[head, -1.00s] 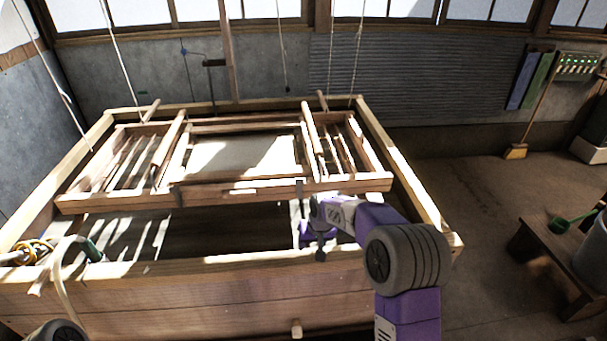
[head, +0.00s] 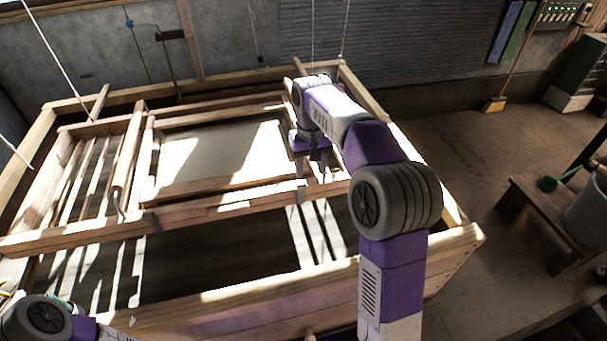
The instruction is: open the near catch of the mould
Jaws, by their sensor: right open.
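The mould (head: 178,212) is a wooden frame with a pale sheet (head: 205,160) in its middle, hanging level over a wooden vat. A small grey metal catch (head: 301,188) sits on its front bar, right of the middle. A second dark metal piece (head: 121,206) shows on the bar further left. My right gripper (head: 316,168) points down over the mould's right part, just behind and above the right catch. Its fingers are apart and hold nothing; whether they touch the catch I cannot tell. My left gripper is out of view.
The vat (head: 250,300) surrounds the mould, with dark water at the front. Cords (head: 58,62) hang at the left and back. At the right stand a low bench (head: 530,205) with a bucket (head: 588,215) and a green ladle (head: 550,183). Floor between is clear.

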